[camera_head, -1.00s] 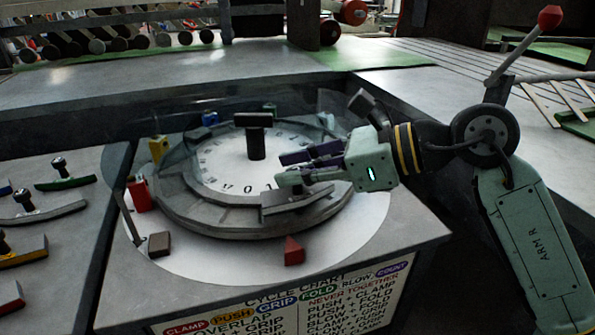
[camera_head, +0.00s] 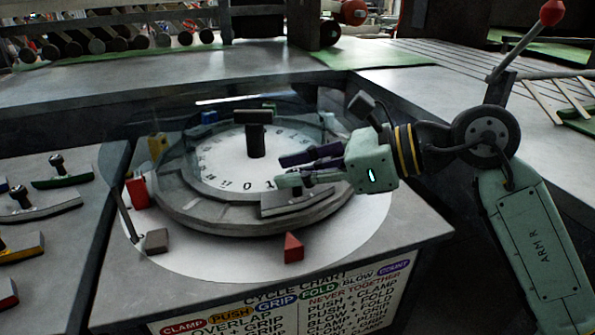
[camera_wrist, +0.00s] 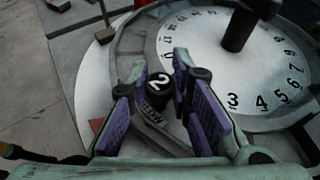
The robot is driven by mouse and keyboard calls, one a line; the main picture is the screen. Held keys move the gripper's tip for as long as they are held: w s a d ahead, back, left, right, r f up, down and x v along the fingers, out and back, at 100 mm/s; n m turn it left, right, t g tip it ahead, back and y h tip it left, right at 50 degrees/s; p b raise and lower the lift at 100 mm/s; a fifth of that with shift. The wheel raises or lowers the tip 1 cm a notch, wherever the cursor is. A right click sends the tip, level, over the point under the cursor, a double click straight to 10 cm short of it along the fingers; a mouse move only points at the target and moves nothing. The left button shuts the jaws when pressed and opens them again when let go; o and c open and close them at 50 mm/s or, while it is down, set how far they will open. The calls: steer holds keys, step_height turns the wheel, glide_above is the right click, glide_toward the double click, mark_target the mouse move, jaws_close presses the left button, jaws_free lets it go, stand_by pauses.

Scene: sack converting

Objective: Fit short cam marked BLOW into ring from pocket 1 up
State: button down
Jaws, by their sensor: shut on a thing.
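The short grey cam (camera_head: 296,203), lettered BLOW in the wrist view (camera_wrist: 160,133), lies at the near right side of the ring (camera_head: 205,216). Its dark round knob with a white 2 (camera_wrist: 160,86) stands between my fingers. My gripper (camera_head: 283,170) reaches in from the right, shut on this cam. In the wrist view my gripper (camera_wrist: 165,100) has a purple-padded finger on each side of the knob. I cannot tell whether the cam is fully seated or slightly above the ring. The white numbered dial (camera_head: 225,170) fills the ring's middle.
A dark post (camera_head: 255,140) rises from the dial's centre. A red block (camera_head: 137,192), a grey block (camera_head: 156,241) and a red wedge (camera_head: 293,248) stand around the ring. Other cams, such as a green one (camera_head: 63,182), lie on the left table. A cycle chart (camera_head: 290,300) hangs in front.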

steer(key=shift+f, duration=0.1)
steer(key=c, duration=1.4)
jaws_free()
steer(key=shift+o, duration=0.2)
steer(key=v, duration=1.2)
step_height(320, 180, up, 7)
steer(key=p, duration=0.4)
